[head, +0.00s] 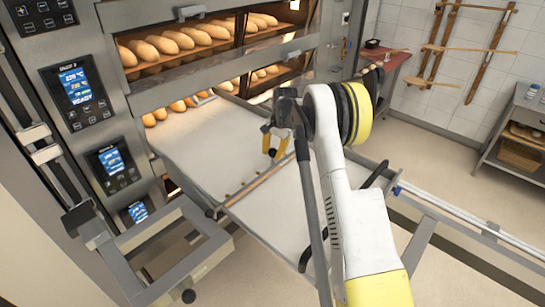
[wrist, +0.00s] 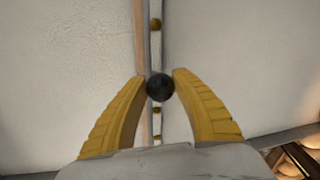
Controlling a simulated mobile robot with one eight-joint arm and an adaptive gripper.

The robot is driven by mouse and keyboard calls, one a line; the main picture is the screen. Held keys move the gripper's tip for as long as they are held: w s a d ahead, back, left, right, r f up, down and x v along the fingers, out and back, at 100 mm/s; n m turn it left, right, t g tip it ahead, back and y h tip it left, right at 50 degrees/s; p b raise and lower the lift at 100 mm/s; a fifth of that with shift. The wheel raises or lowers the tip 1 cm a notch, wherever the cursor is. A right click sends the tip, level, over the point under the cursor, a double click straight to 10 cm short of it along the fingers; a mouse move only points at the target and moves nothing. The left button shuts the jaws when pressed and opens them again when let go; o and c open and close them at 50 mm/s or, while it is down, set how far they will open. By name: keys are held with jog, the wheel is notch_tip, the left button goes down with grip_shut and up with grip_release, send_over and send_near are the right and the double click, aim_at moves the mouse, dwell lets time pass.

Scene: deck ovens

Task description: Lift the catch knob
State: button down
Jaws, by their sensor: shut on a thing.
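The catch knob (wrist: 160,87) is a small dark ball in the wrist view. It sits over the narrow bar between two pale loader panels. My gripper (wrist: 159,82) has its two yellow fingertips against the knob, one on each side, and is shut on it. In the head view my gripper (head: 274,154) points down at the bar (head: 262,184) between the far panel (head: 195,145) and the near panel (head: 268,225). The knob is too small there to make out clearly between the fingers.
Deck ovens with loaves (head: 190,40) stand at the left and back, with control panels (head: 80,85). A grey metal frame (head: 165,240) juts out at front left. A rail (head: 450,220) runs to the right. Floor is clear beyond it, before a side table (head: 515,150).

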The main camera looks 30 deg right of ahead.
jog(key=c, duration=1)
grip_release()
jog(key=shift+r, duration=0.1)
jog(key=r, duration=0.4)
jog(key=s+r, duration=0.1)
jog(key=r, duration=0.3)
jog(key=s+d+r, duration=0.1)
jog(key=r, duration=0.3)
jog(key=shift+d, duration=0.1)
jog(key=shift+f, duration=0.1)
